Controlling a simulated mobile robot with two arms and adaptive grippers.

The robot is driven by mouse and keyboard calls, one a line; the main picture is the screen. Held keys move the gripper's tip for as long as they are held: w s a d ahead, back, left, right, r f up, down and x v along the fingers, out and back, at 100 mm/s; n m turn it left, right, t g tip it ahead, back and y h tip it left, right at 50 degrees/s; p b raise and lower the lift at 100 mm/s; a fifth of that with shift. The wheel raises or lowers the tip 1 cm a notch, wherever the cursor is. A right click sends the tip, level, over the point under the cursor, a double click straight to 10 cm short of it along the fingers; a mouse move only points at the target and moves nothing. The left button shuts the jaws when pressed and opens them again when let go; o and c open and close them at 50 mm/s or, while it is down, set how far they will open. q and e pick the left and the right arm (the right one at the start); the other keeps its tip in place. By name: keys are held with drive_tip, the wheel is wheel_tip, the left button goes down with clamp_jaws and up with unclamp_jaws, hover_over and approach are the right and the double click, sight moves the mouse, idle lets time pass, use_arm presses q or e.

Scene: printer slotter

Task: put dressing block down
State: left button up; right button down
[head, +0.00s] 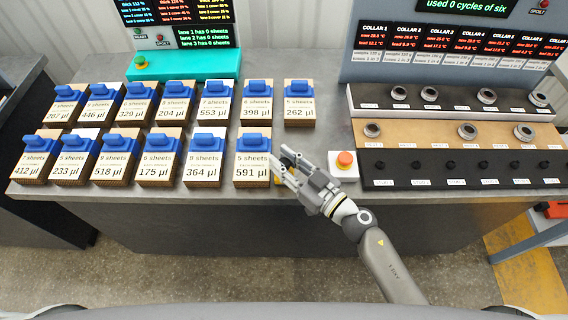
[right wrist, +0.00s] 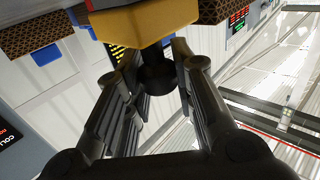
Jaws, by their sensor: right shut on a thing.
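The dressing block looks to be the yellow block (right wrist: 148,24) with a dark round knob (right wrist: 158,72) in the right wrist view. My right gripper (right wrist: 156,85) has its fingers on both sides of that knob and is shut on it. In the head view my right gripper (head: 284,163) is at the front of the table, just right of the 591 µl block. Only a sliver of yellow (head: 278,179) shows there beside the fingers. I cannot tell whether the yellow block touches the table. My left gripper is not in view.
Two rows of blue-handled sheet blocks (head: 253,171) fill the table's left side. Racks with metal collars (head: 455,134) are further right. The table (head: 318,125) is bare behind the gripper.

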sight(284, 161)
drive_tip(key=shift+r, duration=0.5)
wheel_tip(284, 161, up, 2)
drive_tip(key=shift+r+p, duration=0.2)
drive_tip(key=shift+p, duration=0.75)
drive_tip(key=s+a+r+p, duration=0.2)
drive_tip(key=s+r+p, duration=0.1)
drive_tip(key=s+r, duration=0.3)
drive_tip(key=s+a+r+p, duration=0.1)
drive_tip(key=s+r+p, duration=0.25)
drive_tip(key=s, duration=0.45)
drive_tip(key=w+d+m+t+h+b, duration=0.2)
drive_tip(key=d+h, duration=0.4)
drive_tip(key=d, duration=0.5)
drive_tip(key=w+d+f+m+t+h+b, duration=0.1)
drive_tip(key=d+m+t+h+b, duration=0.2)
drive_tip(key=d, duration=0.8)
drive_tip(key=m+h+b, duration=0.2)
drive_tip(key=m+h, duration=0.2)
drive_tip(key=shift+w+d, duration=0.15)
drive_tip(key=shift+w, duration=0.2)
